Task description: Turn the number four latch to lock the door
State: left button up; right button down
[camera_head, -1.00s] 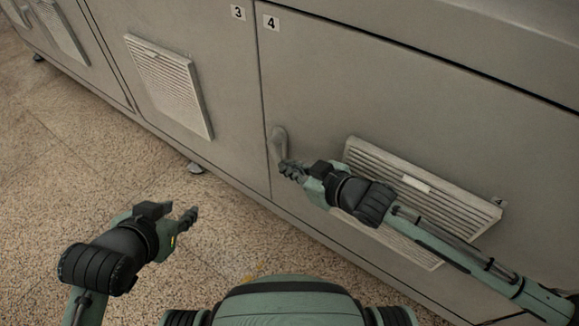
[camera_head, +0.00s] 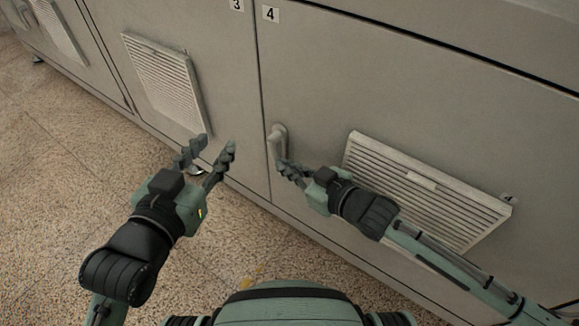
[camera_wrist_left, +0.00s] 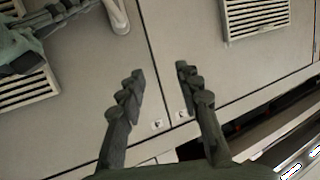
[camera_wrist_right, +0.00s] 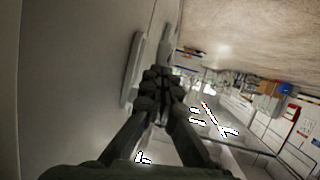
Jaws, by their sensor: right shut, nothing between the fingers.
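The number four latch (camera_head: 277,138) is a grey handle near the left edge of the door (camera_head: 390,85) marked 4 (camera_head: 270,14). It points mostly downward in the head view. My right gripper (camera_head: 284,168) is shut and empty, with its fingertips at the latch's lower end; I cannot tell whether they touch. The shut fingers also show in the right wrist view (camera_wrist_right: 162,76).
A louvred vent (camera_head: 425,190) lies on door four, behind and beside my right arm. Another vent (camera_head: 165,80) is on the door marked 3 (camera_head: 237,4). The speckled floor (camera_head: 60,190) at the left is clear.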

pick_arm(q)
notch_tip(320, 180, up, 4)
jog(key=d+t+h, duration=0.2)
jog(key=shift+s+a+f+g+y+p, duration=0.1)
jog(key=shift+a+f+g+y, duration=0.3)
jog(key=shift+f, duration=0.45)
jog(key=shift+w+a+f+g+y+p, duration=0.1)
jog(key=shift+a+f+g+y, duration=0.15)
jog(key=shift+a+f+g, duration=0.4)
jog(key=shift+s+a+f+g+y+p, duration=0.15)
jog(key=shift+a+f+y, duration=0.15)
jog(key=shift+f, duration=0.7)
pick_arm(e)
jog(key=shift+w+a+f+t+y, duration=0.3)
jog(key=shift+w+a+f, duration=0.15)
jog(key=shift+a+f, duration=0.3)
pick_arm(q)
jog(key=shift+d, duration=0.1)
pick_arm(e)
jog(key=shift+d+f, duration=0.1)
